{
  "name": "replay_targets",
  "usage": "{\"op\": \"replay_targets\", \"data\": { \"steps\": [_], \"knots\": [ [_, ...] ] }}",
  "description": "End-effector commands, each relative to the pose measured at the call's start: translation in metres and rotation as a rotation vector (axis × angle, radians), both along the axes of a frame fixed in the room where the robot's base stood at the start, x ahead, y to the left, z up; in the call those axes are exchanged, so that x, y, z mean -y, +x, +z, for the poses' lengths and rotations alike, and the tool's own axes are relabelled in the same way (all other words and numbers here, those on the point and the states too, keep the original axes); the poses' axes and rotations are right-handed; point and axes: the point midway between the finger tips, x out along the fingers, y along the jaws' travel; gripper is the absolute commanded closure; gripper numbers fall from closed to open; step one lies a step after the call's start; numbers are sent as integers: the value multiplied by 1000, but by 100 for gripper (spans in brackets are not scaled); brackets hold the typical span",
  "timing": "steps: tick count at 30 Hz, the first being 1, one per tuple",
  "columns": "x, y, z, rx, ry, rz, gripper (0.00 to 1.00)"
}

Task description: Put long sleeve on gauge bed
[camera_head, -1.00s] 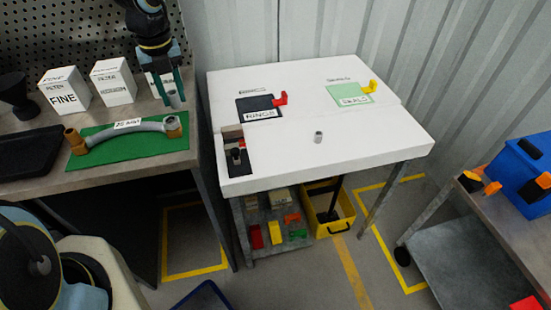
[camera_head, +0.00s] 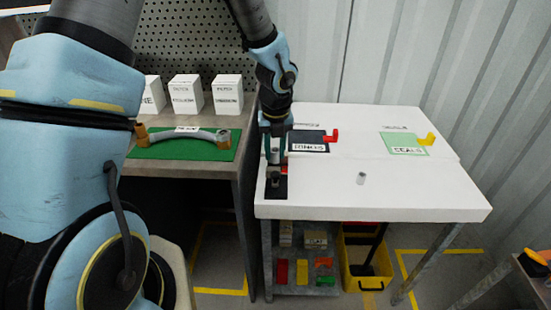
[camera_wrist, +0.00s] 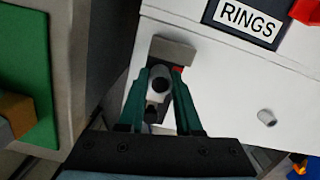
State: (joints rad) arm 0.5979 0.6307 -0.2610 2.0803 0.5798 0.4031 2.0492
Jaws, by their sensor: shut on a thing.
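My gripper (camera_head: 275,150) hangs over the left end of the white table, above the dark gauge bed (camera_head: 276,190). In the wrist view its green fingers (camera_wrist: 164,78) are shut on a pale grey sleeve (camera_wrist: 160,83), seen end-on, with a dark round part just below it in the picture. The gauge's grey end block (camera_wrist: 173,51) and a bit of red show just beyond the fingertips. The fingers and sleeve hide most of the bed, and I cannot tell whether the sleeve touches it.
A small grey cylinder (camera_head: 361,178) stands alone on the white table (camera_head: 420,195). A dark RINGS pad (camera_head: 309,141) with a red marker and a green SEALS pad (camera_head: 405,143) with a yellow marker lie behind. A hose (camera_head: 182,136) lies on a green mat at left.

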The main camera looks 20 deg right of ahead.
Motion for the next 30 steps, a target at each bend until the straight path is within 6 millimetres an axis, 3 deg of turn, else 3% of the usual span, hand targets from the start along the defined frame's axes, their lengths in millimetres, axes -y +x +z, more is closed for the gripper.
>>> {"op": "replay_targets", "data": {
  "steps": [5, 16, 17, 24, 30],
  "knots": [
    [0, -1, -24, -2, 2, -1, 100],
    [0, 0, -28, -1, 0, 0, 100],
    [0, 0, -28, -1, 0, 0, 65],
    [0, 0, -27, -1, 0, 0, 38],
    [0, 0, -27, -1, 0, 0, 37]
  ]
}}
